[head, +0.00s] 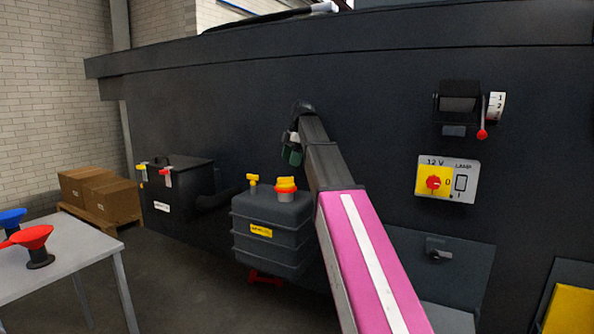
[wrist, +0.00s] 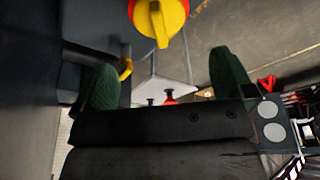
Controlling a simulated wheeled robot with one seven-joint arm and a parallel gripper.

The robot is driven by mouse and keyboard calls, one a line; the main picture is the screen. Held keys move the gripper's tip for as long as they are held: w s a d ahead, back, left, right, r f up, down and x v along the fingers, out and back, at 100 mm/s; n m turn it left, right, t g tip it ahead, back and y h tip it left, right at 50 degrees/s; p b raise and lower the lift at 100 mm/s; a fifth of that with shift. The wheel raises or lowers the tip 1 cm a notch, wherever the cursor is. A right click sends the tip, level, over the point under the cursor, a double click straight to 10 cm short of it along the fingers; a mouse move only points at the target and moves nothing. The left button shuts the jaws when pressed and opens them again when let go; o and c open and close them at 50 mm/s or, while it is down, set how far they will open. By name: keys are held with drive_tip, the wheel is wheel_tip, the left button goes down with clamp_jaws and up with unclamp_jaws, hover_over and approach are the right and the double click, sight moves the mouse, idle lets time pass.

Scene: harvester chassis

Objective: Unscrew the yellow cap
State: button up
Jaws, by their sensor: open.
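The yellow cap (head: 286,184) sits on an orange-red neck on top of the grey ribbed tank (head: 270,220). In the wrist view the cap (wrist: 158,18) shows large at the top edge, partly cut off, with a raised yellow grip bar and a red ring around it. My gripper (head: 292,152) is above the tank, a little higher than the cap. Its two green fingers stand wide apart in the wrist view (wrist: 164,80), with nothing between them. The cap lies beyond the fingertips and looks apart from them.
A small yellow handle (head: 252,179) stands on the tank left of the cap. A black box (head: 178,187) with yellow and red clamps is further left. The dark chassis wall (head: 390,120) rises behind.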

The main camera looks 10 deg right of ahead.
sight(285, 183)
drive_tip(key=shift+r, duration=0.35)
drive_tip(key=m, duration=0.3)
drive_tip(key=s+m+t, duration=0.1)
drive_tip(key=m, duration=0.2)
drive_tip(key=s+a+m+t+h, duration=0.1)
drive_tip(key=m, duration=0.1)
drive_tip(key=shift+s+f+m, duration=0.1)
drive_tip(key=shift+f+m, duration=0.3)
drive_tip(key=m, duration=0.2)
drive_tip(key=m+t, duration=0.1)
drive_tip(key=m, duration=0.1)
drive_tip(key=shift+s+a+f+h, duration=0.1)
drive_tip(key=shift+s+a+h, duration=0.1)
drive_tip(key=shift+s+h, duration=0.15)
drive_tip(key=w+f+m, duration=0.1)
drive_tip(key=f, duration=0.2)
drive_tip(key=w+f+m+t, duration=0.1)
drive_tip(key=f+m, duration=0.1)
drive_tip(key=f, duration=0.1)
drive_tip(key=w+a+f+m, duration=0.1)
drive_tip(key=f+m, duration=0.1)
drive_tip(key=f, duration=0.1)
drive_tip(key=shift+w+f+t+h, duration=0.15)
drive_tip(key=shift+f+t+h, duration=0.2)
drive_tip(key=shift+t, duration=0.05)
